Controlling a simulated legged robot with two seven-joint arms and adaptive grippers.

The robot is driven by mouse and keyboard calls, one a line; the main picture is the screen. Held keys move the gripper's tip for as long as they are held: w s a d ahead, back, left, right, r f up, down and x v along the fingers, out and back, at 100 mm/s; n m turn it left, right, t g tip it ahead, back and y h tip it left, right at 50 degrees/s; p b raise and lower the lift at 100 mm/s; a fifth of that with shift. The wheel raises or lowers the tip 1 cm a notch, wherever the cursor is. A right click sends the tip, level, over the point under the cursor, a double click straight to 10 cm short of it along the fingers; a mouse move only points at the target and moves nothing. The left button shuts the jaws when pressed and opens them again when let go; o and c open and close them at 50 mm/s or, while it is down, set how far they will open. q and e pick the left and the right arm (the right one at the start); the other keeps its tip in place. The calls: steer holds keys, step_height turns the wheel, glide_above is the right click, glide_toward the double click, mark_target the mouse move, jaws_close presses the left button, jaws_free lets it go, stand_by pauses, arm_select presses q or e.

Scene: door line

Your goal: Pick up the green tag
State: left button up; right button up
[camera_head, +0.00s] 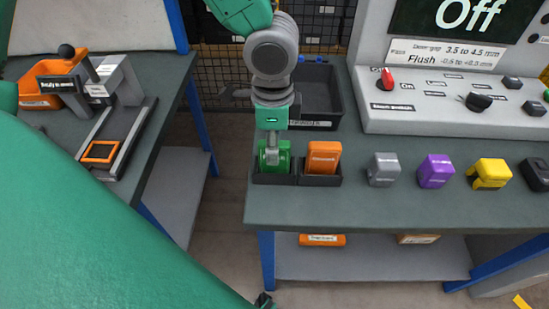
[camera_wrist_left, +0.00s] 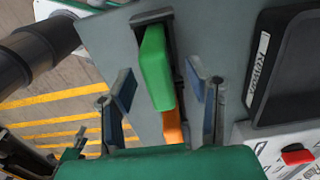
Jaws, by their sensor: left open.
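The green tag (camera_head: 282,161) stands in the left slot of a small black holder (camera_head: 273,180) near the bench's front left corner. My left gripper (camera_head: 271,152) points down right over it and partly hides it in the head view. In the left wrist view the green tag (camera_wrist_left: 155,66) lies between the two spread fingers of the left gripper (camera_wrist_left: 162,90), with a gap on each side. The gripper is open and does not hold it.
An orange tag (camera_head: 322,156) stands in the slot to the right. Grey (camera_head: 383,168), purple (camera_head: 435,171) and yellow (camera_head: 489,173) tags follow along the bench. A black bin (camera_head: 316,93) and a control panel (camera_head: 450,102) stand behind. A second bench (camera_head: 170,82) is at left.

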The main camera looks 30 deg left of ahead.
arm_select(q)
step_height(320, 180, down, 3)
steer(key=shift+w+d+f, duration=0.1)
steer(key=shift+f, duration=0.1)
steer(key=shift+c, duration=0.8)
jaws_close()
